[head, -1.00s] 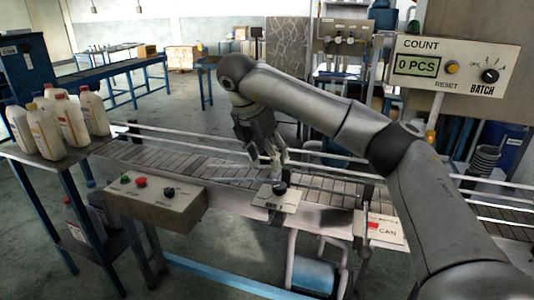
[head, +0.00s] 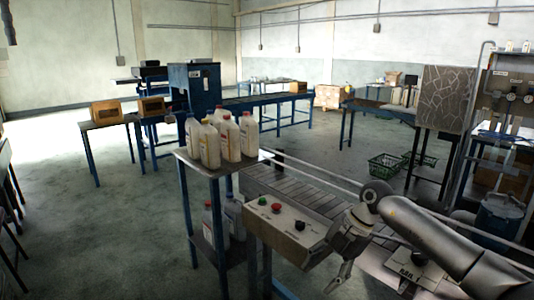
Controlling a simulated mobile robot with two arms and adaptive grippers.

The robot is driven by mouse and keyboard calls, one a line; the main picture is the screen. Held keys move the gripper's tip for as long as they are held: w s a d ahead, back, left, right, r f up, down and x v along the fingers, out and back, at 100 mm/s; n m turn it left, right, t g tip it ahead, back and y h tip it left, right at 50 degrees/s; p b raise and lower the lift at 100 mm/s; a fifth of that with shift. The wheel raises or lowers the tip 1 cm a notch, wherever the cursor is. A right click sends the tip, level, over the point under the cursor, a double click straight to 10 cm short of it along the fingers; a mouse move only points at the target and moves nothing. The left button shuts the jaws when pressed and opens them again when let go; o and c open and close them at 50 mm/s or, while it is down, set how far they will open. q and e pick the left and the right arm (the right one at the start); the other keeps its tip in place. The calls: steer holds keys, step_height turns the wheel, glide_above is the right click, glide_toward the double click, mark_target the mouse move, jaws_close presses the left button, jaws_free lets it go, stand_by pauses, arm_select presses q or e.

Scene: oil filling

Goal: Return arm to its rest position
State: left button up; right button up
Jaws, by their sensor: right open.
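My right arm (head: 435,240) comes in from the lower right and bends down at its grey wrist. My right gripper (head: 341,278) hangs pointing down at the near side of the conveyor, just right of the control box. It is open, and I see nothing between its fingers. A small panel with a black knob (head: 418,258) is partly hidden by my arm. My left gripper is out of view.
Several white bottles (head: 230,140) stand on a blue-legged table (head: 262,157) at the conveyor's left end, with more on its lower shelf. The slatted conveyor (head: 290,192) runs toward the lower right. Green baskets (head: 386,167) lie behind it. The floor at left is clear.

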steer(key=w+a+f+m+t+y, duration=0.2)
steer(key=a+f+m+t+y, duration=0.4)
steer(key=a+f+y, duration=0.55)
steer(key=s+d+f+m+t+h, duration=0.2)
steer(key=s+d+f+m+h, duration=0.15)
steer(key=f, duration=0.55)
steer(key=s+d+f+m+t+h, duration=0.25)
steer(key=d+f+m+h, duration=0.2)
steer(key=f, duration=0.45)
steer(key=s+d+f+m+t+h, duration=0.1)
steer(key=s+d+f+m+h, duration=0.3)
steer(key=f, duration=0.6)
steer(key=s+d+f+m+g+h, duration=0.2)
steer(key=s+d+f, duration=0.2)
steer(key=s+f, duration=0.4)
steer(key=s+d+f+m+g+h, duration=0.1)
steer(key=s+d+f+m+g, duration=0.15)
steer(key=s+f, duration=0.6)
steer(key=s+d+f+g+h, duration=0.1)
steer(key=s+f+g, duration=0.1)
steer(key=s, duration=1.2)
steer(key=s+d+f+m+g+h, duration=0.1)
steer(key=s+f+g, duration=0.2)
steer(key=s, duration=1.1)
steer(key=shift+s+d+g, duration=0.2)
steer(key=shift+s+g, duration=0.1)
